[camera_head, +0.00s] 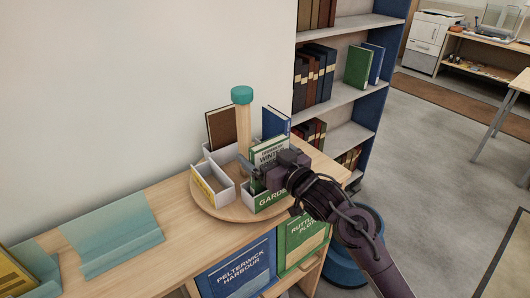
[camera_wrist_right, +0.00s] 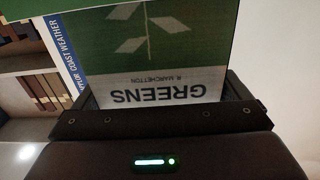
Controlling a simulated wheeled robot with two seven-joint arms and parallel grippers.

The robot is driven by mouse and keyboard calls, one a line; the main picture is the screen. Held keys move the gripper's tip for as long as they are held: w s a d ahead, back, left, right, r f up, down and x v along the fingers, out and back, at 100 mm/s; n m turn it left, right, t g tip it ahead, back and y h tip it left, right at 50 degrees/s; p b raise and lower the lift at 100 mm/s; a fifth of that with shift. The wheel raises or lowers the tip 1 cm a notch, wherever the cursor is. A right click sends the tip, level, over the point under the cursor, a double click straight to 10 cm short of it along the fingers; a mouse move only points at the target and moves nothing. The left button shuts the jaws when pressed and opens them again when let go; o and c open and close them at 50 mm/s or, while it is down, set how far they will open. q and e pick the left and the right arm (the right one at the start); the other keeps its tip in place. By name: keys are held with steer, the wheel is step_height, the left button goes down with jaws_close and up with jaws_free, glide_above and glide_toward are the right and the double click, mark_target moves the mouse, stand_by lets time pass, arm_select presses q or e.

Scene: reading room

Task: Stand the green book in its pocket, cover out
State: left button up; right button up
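The white pocket with a green "GARDE…" label (camera_head: 268,199) is just below and around the book's lower part. The gripper hides part of both, so I cannot tell whether the book rests on the pocket floor. My left gripper is out of view.
The carousel has a teal-capped post (camera_head: 242,95), a yellow-labelled pocket (camera_head: 213,183), a brown book (camera_head: 222,128) and a blue book (camera_head: 276,122) in other pockets. A teal stand (camera_head: 112,235) is on the counter at left. A bookshelf (camera_head: 357,97) stands behind.

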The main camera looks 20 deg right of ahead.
steer(key=shift+o, duration=0.2)
steer(key=shift+s+d+f, duration=0.1)
steer(key=shift+s, duration=0.15)
steer(key=b+v, duration=0.2)
steer(key=v, duration=0.4)
steer(key=shift+s+d, duration=0.1)
steer(key=shift+s, duration=0.15)
steer(key=shift+s+d, duration=0.1)
steer(key=shift+s, duration=0.25)
